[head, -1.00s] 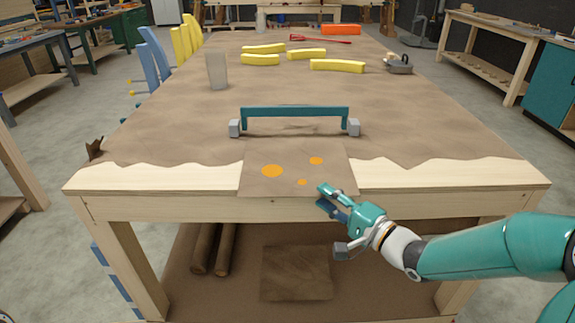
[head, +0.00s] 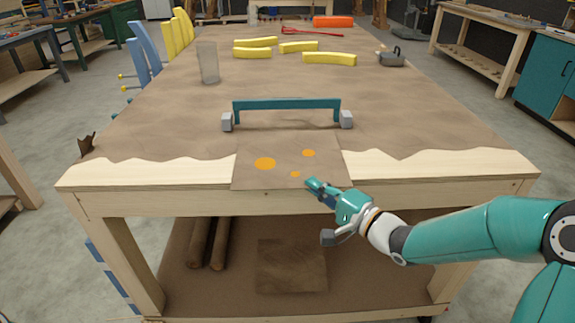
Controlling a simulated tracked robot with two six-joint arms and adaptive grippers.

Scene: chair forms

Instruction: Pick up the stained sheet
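The stained sheet (head: 270,180) is a thin brown square with three orange spots, lying flat at the front middle of the workbench. Its front edge reaches slightly past the bench's front edge. My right gripper (head: 320,211) is at the sheet's front right corner, with nothing visible between its fingers. Its fingers are spread, the upper tip at the sheet's edge and the lower grey-tipped finger below, in front of the bench. I cannot tell whether the upper finger touches the sheet. My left gripper is out of view.
A teal bar with grey end blocks (head: 287,104) stands just behind the sheet on the bench (head: 180,128). A grey cup (head: 208,63), yellow curved pieces (head: 330,58) and a dark grey tool (head: 391,58) are farther back. Rolls (head: 209,243) and a brown square (head: 290,265) lie on the lower shelf.

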